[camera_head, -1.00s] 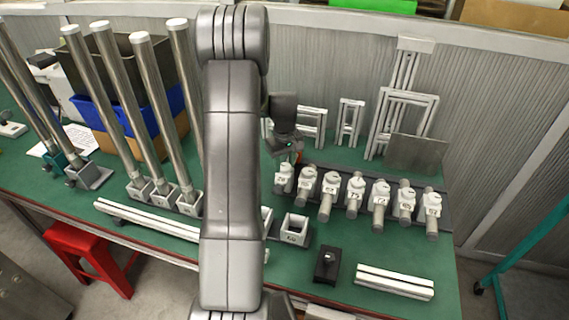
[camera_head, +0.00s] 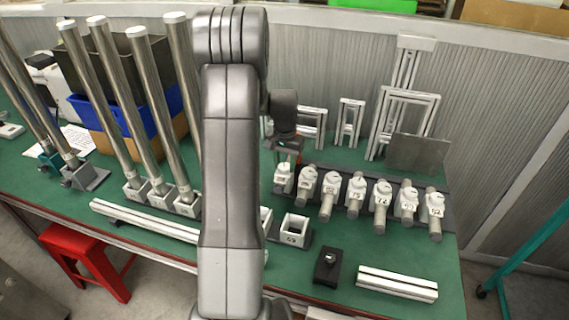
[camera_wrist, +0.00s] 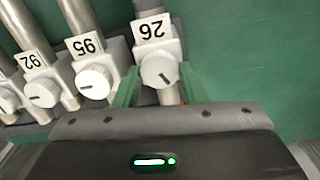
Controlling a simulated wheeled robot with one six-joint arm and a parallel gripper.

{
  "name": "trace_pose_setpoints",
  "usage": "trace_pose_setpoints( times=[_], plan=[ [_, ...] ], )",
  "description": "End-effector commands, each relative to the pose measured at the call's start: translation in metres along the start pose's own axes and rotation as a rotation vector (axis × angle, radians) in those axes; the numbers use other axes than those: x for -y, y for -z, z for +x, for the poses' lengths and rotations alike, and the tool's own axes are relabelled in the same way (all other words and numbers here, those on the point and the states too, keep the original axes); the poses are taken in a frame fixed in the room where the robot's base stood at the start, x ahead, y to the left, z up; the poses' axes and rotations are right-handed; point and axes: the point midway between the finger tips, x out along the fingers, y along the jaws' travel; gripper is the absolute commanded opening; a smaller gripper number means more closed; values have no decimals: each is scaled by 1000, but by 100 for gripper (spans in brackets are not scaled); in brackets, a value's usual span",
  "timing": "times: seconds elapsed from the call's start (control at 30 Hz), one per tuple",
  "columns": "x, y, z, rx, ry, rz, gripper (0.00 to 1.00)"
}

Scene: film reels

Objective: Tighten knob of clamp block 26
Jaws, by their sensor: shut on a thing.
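Clamp block 26 (camera_wrist: 153,32) is white, with a black "26" label that appears upside down in the wrist view. Its round white knob (camera_wrist: 158,72) has a dark pointer line slanting down to the right. My gripper (camera_wrist: 158,88) is shut on this knob, with one green finger on each side. In the head view the block (camera_head: 283,180) is at the left end of a row of clamp blocks, with my gripper (camera_head: 288,160) right above it. My fingers partly hide its top there.
Block 95 (camera_wrist: 88,46) with its knob stands close beside my finger, and block 92 (camera_wrist: 36,62) is beyond it. Several knobbed blocks continue rightward in the head view. An empty block (camera_head: 295,230) and a black box (camera_head: 327,267) are nearer.

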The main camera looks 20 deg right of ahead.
Motion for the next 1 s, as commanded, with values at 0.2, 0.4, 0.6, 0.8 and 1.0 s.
trace_pose_setpoints(
  times=[0.2,0.4,0.6,0.8,1.0],
  plan=[
    [0,0,0,-2,1,204,15],
    [-1,0,0,-2,1,394,15],
    [-1,0,0,-2,1,584,15],
    [-1,0,-1,-2,1,774,15],
    [-1,0,-1,-2,1,963,15]
  ],
)
